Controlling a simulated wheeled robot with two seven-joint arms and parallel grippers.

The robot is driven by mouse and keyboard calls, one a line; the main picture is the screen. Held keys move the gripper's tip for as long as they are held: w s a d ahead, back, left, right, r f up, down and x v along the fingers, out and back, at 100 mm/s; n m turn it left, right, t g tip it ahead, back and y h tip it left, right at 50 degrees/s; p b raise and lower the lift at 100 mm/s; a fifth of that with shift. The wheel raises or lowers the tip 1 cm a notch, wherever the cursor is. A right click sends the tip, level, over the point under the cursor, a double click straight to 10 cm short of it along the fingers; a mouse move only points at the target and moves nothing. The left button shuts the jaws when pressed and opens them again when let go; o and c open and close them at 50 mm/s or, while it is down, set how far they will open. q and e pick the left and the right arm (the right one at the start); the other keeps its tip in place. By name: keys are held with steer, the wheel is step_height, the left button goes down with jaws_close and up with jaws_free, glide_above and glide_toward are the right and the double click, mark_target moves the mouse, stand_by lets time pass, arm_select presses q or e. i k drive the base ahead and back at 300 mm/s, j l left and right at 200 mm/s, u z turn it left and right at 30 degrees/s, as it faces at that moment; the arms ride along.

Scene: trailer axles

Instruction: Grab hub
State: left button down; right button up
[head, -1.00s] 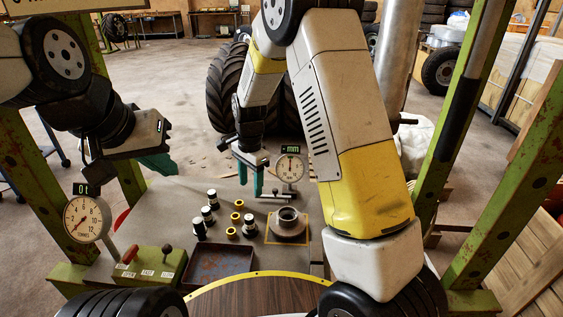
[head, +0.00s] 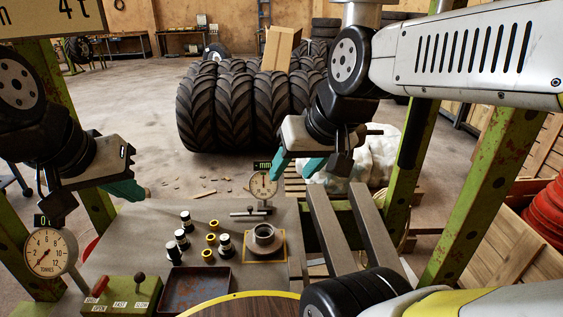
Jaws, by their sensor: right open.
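The hub (head: 264,238), a grey flanged ring with a raised round collar, sits upright on a yellow-outlined square (head: 282,257) at the right of the grey bench top. Nothing touches it. My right gripper (head: 292,174), with teal fingers, is open and empty. It hangs above and beyond the hub, a little to its right in the picture, clear of the bench. My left gripper (head: 128,190) is at the bench's left end, far from the hub. Its teal fingers overlap in this view, so its opening does not show.
Several black-and-silver cylinders (head: 181,239) and yellow rings (head: 211,239) stand left of the hub. A dial gauge (head: 263,187) stands behind it. An empty rusty tray (head: 196,289), a green control box (head: 132,294) and a tonnes gauge (head: 50,253) are at the front left.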

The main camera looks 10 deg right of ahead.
mark_target(265, 244)
steer(key=k+l+u, duration=0.2)
steer(key=k+u, duration=0.55)
steer(key=k+l, duration=0.05)
